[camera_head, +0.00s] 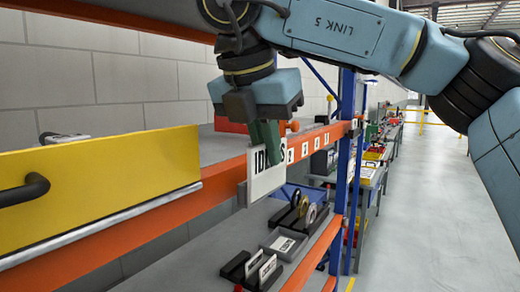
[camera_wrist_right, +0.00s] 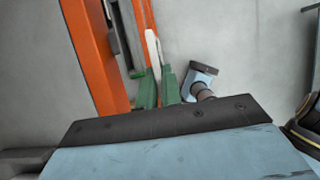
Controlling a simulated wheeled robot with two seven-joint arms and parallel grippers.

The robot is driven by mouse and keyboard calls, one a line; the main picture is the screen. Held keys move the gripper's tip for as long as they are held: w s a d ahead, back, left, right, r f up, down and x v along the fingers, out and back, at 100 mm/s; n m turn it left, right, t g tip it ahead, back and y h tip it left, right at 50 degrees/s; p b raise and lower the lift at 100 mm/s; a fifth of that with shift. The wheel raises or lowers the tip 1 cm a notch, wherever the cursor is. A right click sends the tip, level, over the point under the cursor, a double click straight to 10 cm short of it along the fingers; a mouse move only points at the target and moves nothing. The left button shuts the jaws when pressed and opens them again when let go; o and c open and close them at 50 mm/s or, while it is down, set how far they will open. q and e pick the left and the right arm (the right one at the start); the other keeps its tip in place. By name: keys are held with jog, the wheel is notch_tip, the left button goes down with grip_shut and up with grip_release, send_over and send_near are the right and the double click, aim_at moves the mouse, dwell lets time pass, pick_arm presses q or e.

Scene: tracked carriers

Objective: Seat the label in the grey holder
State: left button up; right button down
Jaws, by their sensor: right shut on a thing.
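My right gripper (camera_head: 268,145) is shut on a white label (camera_head: 268,184) with dark lettering that begins "ID". A green finger covers part of the lettering. The label hangs upright at the front of the orange shelf beam. In the right wrist view, the green fingertips (camera_wrist_right: 159,90) grip the label, seen edge-on as a white strip (camera_wrist_right: 153,48). A grey holder (camera_head: 242,194) shows beside the label's left edge on the beam; most of it is hidden. In the wrist view a grey piece (camera_wrist_right: 121,38), apparently this holder, lies left of the label, with a gap between them. My left gripper is out of view.
The orange beam (camera_head: 222,190) runs along the shelf front. A yellow panel (camera_head: 95,180) with a black handle stands at left. Below, a lower shelf carries a grey tray (camera_head: 270,242), black racks with cards (camera_head: 262,268) and tape rolls. The aisle (camera_head: 435,200) at right is clear.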

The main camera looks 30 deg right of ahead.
jog(key=shift+w+d+f+p, duration=0.35)
jog(key=shift+w+d+f, duration=0.2)
jog(key=shift+w, duration=0.8)
jog(key=shift+w+d+f+p, duration=0.4)
jog(key=shift+w+f, duration=0.25)
jog(key=shift+w, duration=0.65)
jog(key=shift+w+d+f+p, duration=0.3)
jog(key=shift+w+d+f, duration=0.3)
jog(key=shift+w, duration=0.75)
jog(key=shift+s+a, duration=0.1)
jog(key=shift+a, duration=0.05)
jog(key=c, duration=2)
grip_release()
jog(key=shift+f, duration=0.15)
jog(key=o, duration=0.4)
jog(key=shift+r, duration=0.2)
